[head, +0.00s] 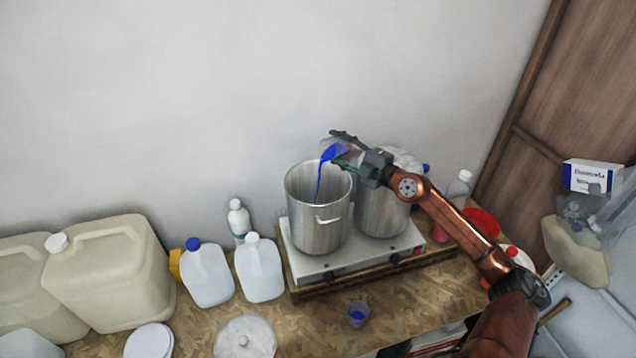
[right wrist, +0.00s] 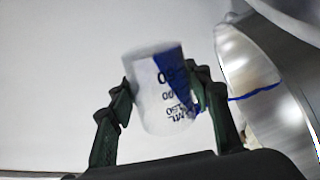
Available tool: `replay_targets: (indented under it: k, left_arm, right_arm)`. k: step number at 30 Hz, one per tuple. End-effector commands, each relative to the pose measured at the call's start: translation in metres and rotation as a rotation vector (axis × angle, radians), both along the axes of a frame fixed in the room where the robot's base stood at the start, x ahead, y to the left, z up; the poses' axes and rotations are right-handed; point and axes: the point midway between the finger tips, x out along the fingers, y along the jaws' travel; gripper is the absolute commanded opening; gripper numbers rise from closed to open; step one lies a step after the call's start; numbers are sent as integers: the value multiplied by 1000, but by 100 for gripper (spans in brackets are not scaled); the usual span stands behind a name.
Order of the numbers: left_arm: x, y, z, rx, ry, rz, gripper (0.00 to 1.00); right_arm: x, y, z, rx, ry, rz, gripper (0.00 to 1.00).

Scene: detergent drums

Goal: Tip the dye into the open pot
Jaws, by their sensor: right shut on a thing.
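The open pot (head: 318,222) is a tall steel pot on the left of a white two-burner hot plate (head: 322,262). My right gripper (head: 341,151) is above the pot's right rim, shut on a clear measuring cup (head: 327,150) of blue dye. In the right wrist view the cup (right wrist: 157,95) with dark printed markings sits between the two fingers (right wrist: 163,98). The cup is tilted, and a thin stream of blue dye (head: 318,182) falls from it into the pot's mouth. The stream also shows in the right wrist view (right wrist: 255,94). The left gripper is not in view.
A second steel pot (head: 381,210) stands on the right burner, partly behind my arm. A small cup with blue liquid (head: 358,314) and a round lid (head: 245,338) lie in front. White jugs (head: 259,268) and large canisters (head: 110,272) fill the left side.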

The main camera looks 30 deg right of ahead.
Motion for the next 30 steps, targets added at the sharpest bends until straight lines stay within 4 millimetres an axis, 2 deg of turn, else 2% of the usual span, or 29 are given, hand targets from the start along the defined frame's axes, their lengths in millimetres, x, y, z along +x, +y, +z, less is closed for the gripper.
replay_targets:
  k: [30]
  left_arm:
    - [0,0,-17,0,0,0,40]
  right_arm:
    - [-3,12,-7,-114,-35,1,20]
